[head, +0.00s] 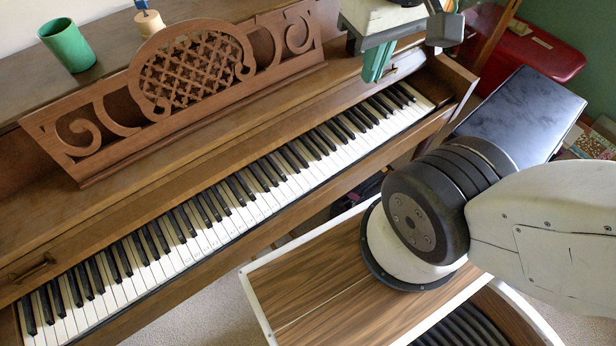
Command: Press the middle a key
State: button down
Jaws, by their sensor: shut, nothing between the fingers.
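The piano keyboard (238,222) runs diagonally from the lower left to the upper right in the head view, with its lid open. The middle a key lies somewhere around the middle of this row, but I cannot single it out for certain at this size. My gripper (375,72) hangs at the top of the view, with green fingers pointing down. The fingers are shut and empty. They appear over the right part of the piano, near the upper edge of the keyboard, well to the right of the middle keys. I cannot tell their height above it.
A carved wooden music stand (190,75) rises behind the keys. A green cup (67,45) and a small wooden object (149,20) stand on the piano top. A dark marbled surface (522,112) and a red case (530,50) are at the right. The middle keys are unobstructed.

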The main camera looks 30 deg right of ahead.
aim_at(287, 194)
jog(key=z, duration=0.05)
jog(key=k, duration=0.7)
jog(key=u, duration=1.3)
